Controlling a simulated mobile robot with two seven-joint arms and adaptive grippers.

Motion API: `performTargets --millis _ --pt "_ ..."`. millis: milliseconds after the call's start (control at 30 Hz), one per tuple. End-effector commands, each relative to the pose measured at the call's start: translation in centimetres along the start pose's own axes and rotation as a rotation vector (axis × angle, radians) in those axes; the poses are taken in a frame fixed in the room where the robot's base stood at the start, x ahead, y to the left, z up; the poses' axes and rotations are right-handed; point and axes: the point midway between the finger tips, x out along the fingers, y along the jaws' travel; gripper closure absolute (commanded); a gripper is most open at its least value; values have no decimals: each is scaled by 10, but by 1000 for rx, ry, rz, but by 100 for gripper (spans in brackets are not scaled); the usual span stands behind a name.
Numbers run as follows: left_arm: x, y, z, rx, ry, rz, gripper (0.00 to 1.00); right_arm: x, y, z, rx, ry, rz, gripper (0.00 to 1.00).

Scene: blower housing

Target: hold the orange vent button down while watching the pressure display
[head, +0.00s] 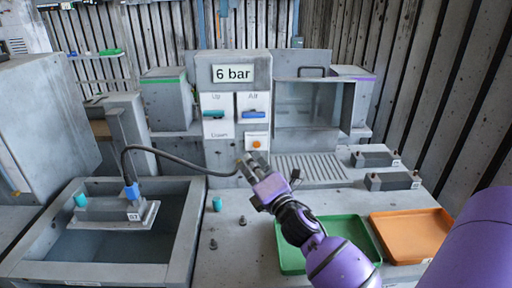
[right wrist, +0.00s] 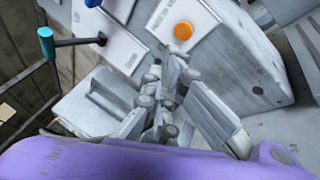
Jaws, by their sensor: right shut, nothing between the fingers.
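The orange vent button (head: 256,144) sits low on the grey control panel, under the blue lever. It also shows in the right wrist view (right wrist: 183,31), uncovered. The pressure display (head: 233,73) at the top of the panel reads "6 bar". My right gripper (head: 246,164) is shut and empty, a little below and in front of the button in the head view. In the right wrist view its fingers (right wrist: 172,62) point toward the button, with a visible gap between them. My left gripper is not in view.
A teal lever (head: 214,114) and a blue lever (head: 254,114) stick out above the button. A dark hose (head: 180,167) runs from the basin's blue connector toward the panel. A green tray (head: 350,228) and an orange tray (head: 410,235) lie at the right. Pegs stand on the bench.

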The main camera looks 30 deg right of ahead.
Motion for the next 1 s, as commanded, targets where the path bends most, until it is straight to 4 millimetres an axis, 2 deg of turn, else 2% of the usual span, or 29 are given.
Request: performTargets --millis 267,1000 --pt "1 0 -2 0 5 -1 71 16 -5 6 1 0 2 100" --pt "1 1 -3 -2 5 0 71 16 -5 7 1 0 1 100"
